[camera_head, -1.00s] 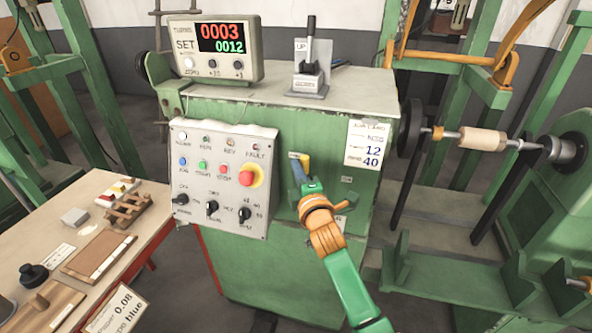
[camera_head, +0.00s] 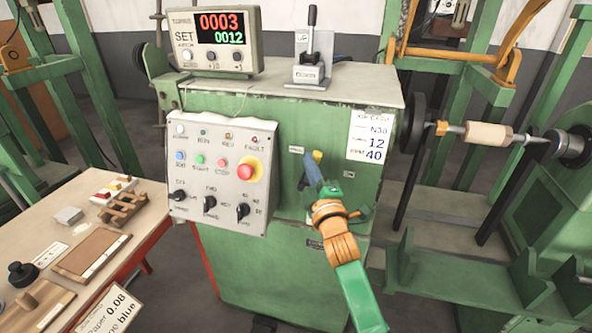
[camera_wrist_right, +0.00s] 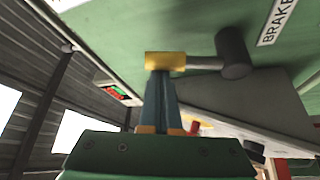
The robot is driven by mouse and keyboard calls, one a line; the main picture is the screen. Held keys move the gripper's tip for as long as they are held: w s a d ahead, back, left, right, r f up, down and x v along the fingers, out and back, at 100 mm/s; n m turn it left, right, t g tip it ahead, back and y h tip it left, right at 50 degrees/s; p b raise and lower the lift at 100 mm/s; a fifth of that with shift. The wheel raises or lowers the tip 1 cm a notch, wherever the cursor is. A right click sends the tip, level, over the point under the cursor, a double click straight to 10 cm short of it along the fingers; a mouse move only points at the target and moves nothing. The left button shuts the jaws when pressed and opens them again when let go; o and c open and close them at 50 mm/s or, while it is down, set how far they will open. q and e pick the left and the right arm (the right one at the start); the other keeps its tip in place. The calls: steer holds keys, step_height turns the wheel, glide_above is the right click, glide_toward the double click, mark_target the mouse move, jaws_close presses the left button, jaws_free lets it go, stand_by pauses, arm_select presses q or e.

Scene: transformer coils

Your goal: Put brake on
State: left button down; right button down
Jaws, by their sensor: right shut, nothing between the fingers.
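The brake lever is on the green cabinet front, under a small label. My right gripper (camera_head: 313,166) is shut and empty. Its fingertips (camera_wrist_right: 161,76) overlap the hub's lower edge in the wrist view; I cannot tell whether they touch. My left gripper is out of view.
A control panel (camera_head: 222,220) with knobs and a red stop button (camera_head: 245,171) juts out left of the lever. On the cabinet top are a counter display (camera_head: 213,40) and an upright lever (camera_head: 311,35). A winding shaft (camera_head: 488,136) is at right, a worktable (camera_head: 130,247) at left.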

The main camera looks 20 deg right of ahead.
steer(key=s+d+f+m+t+h+b, duration=0.1)
steer(key=s+d+f+m+h+b, duration=0.1)
steer(key=m+b, duration=0.4)
steer(key=shift+s+d+f+t+h, duration=0.4)
steer(key=shift+d+f, duration=0.3)
steer(key=shift+d, duration=0.45)
steer(key=shift+f, duration=0.1)
